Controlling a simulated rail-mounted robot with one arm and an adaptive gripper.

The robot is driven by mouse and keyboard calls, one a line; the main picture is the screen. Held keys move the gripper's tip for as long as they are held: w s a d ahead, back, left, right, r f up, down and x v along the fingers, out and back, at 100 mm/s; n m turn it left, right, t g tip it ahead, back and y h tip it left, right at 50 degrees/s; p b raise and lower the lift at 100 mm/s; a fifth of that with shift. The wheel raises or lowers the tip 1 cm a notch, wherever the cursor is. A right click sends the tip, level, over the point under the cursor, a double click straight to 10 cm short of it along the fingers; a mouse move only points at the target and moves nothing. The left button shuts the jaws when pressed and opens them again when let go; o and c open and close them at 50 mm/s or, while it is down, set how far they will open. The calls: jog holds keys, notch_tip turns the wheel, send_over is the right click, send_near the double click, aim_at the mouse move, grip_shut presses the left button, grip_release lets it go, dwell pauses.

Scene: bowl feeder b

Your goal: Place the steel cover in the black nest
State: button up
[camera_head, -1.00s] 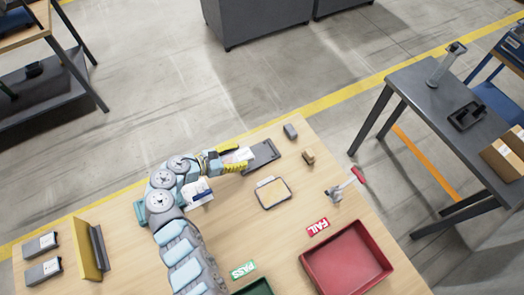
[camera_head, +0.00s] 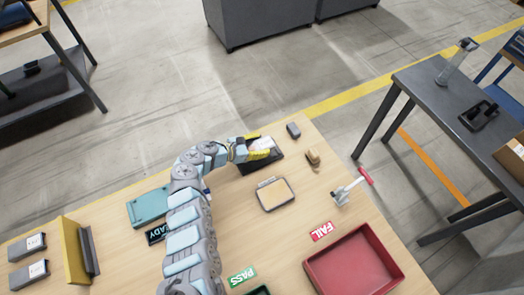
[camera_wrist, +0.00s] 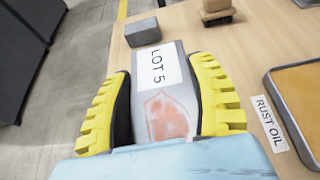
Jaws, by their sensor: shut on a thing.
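The steel cover (camera_wrist: 163,100) is a grey plate with a white "LOT 5" label and a reddish patch on its face. In the wrist view it lies between the two yellow-and-black fingers of my gripper (camera_wrist: 165,98), which is shut on it. In the head view my gripper (camera_head: 259,149) holds the cover (camera_head: 262,144) over the black nest (camera_head: 272,164). The nest is a dark flat holder near the table's far edge, partly hidden by my gripper. I cannot tell whether the cover touches the nest.
A tan-filled "RUST OIL" tray (camera_head: 275,194) lies nearby. A small grey block (camera_head: 293,131), a brown block (camera_head: 313,158) and a red-handled tool (camera_head: 350,188) stand to the right. A red bin (camera_head: 354,264) is in front. A teal plate (camera_head: 148,206) lies left.

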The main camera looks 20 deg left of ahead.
aim_at(262, 148)
jog(key=shift+w+d+f+b, duration=0.1)
jog(key=shift+w+f+b, duration=0.1)
jog(key=shift+f+b, duration=0.6)
jog(key=shift+w+d+f+b, duration=0.1)
jog(key=shift+w+f+b, duration=0.1)
jog(key=shift+f+b, duration=0.6)
jog(key=shift+f, duration=0.35)
jog(key=shift+f, duration=0.1)
jog(key=o, duration=1.2)
